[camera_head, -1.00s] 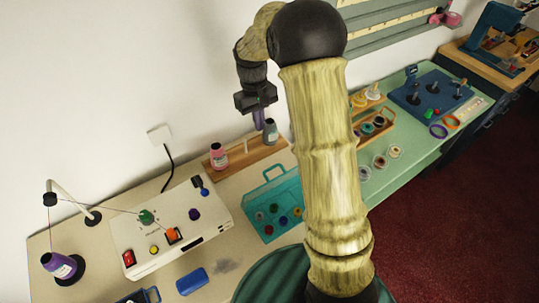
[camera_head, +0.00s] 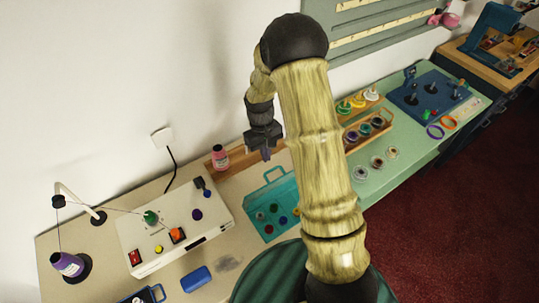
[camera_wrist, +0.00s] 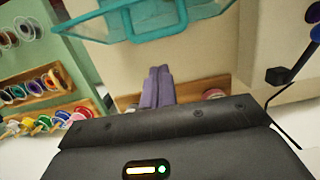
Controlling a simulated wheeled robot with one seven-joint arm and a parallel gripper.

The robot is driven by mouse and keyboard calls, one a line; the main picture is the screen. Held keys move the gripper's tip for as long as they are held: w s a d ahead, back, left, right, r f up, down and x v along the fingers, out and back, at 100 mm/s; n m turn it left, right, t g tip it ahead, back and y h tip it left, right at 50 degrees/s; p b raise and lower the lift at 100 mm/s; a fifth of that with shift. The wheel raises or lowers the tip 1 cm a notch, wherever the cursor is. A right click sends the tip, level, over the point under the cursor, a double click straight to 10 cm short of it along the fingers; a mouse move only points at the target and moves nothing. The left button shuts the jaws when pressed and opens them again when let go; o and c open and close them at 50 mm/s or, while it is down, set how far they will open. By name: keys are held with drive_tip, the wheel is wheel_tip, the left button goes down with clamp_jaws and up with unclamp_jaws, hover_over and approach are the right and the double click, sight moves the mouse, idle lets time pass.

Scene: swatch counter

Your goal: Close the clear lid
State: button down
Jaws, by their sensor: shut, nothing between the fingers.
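A teal case (camera_head: 262,200) with a handle on its far side stands on the counter, with several coloured round pieces showing in it. In the wrist view its clear, teal-edged part (camera_wrist: 97,28) fills the top of the picture. The lid's exact angle is hard to tell. My gripper (camera_head: 266,155) is above and behind the case, pointing down. In the wrist view my gripper's purple fingers (camera_wrist: 158,88) are together and empty, apart from the teal edge in the picture.
A white machine (camera_head: 178,227) stands left of the case. A pink bottle (camera_head: 220,158) stands on a wooden shelf (camera_head: 238,163) behind. To the right are a wooden spool rack (camera_head: 370,130) and several small round reels. A blue block (camera_head: 196,279) lies in front.

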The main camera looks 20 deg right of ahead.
sight(273, 183)
drive_tip(key=shift+s+d+p, duration=0.15)
drive_tip(key=shift+s+p, duration=0.05)
drive_tip(key=shift+s, duration=0.4)
drive_tip(key=shift+s+d+p, duration=0.15)
drive_tip(key=shift+s, duration=0.4)
drive_tip(key=shift+b, duration=0.3)
